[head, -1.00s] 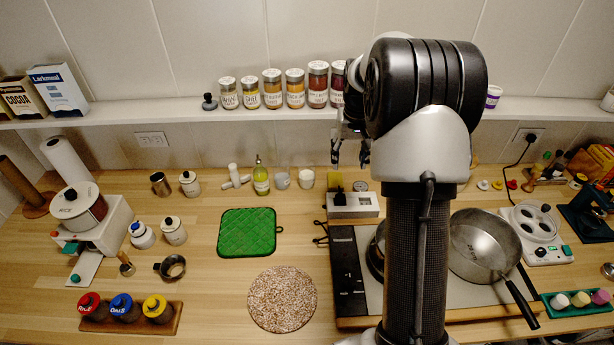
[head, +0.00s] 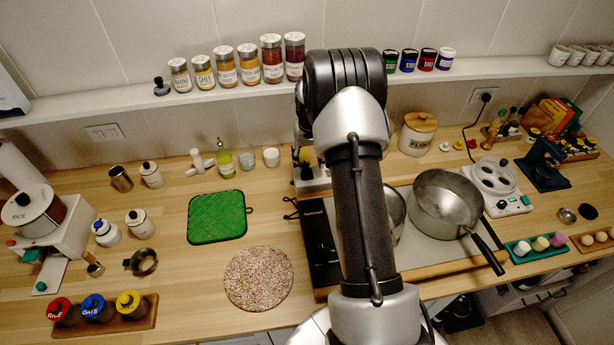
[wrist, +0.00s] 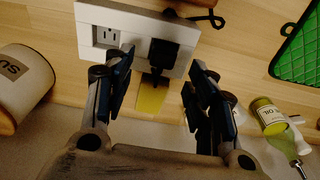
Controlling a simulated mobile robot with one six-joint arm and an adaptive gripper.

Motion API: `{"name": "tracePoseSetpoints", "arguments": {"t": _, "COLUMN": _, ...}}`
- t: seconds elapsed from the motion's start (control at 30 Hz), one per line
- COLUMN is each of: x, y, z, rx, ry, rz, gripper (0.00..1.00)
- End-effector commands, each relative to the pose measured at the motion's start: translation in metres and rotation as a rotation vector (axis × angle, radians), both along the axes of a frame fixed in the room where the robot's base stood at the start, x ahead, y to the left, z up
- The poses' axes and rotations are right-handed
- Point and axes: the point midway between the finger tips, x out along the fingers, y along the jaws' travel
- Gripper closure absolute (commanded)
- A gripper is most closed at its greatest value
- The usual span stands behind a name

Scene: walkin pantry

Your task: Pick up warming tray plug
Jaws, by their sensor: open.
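A black plug (wrist: 163,56) sits in a white socket box (wrist: 128,18) in the wrist view, with a bare outlet beside it on the left. My gripper (wrist: 162,88) is open and empty, its two fingers spread on either side of the plug's line and apart from it. In the head view the socket box (head: 309,184) stands on the counter, partly behind my arm, and my gripper is mostly hidden there. Another black plug (head: 486,97) is in the wall outlet at the right, its cord running down toward a white appliance (head: 495,185). I cannot read a label on either plug.
A yellow piece (wrist: 152,98) lies by the box. The oil bottle (wrist: 275,128) and a white canister (wrist: 22,80) flank my gripper. A pan (head: 445,203) stands right of my arm.

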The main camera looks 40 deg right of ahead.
Motion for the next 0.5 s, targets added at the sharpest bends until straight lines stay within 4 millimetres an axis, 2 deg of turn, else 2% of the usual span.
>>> {"name": "tracePoseSetpoints", "arguments": {"t": 0.33, "x": 0.006, "y": 0.002, "z": -0.045, "rx": 0.001, "ry": 0.002, "rz": 0.000, "gripper": 0.48}}
{"name": "tracePoseSetpoints", "arguments": {"t": 0.5, "x": 0.007, "y": 0.001, "z": -0.051, "rx": 0.000, "ry": -0.001, "rz": 0.000, "gripper": 0.48}}
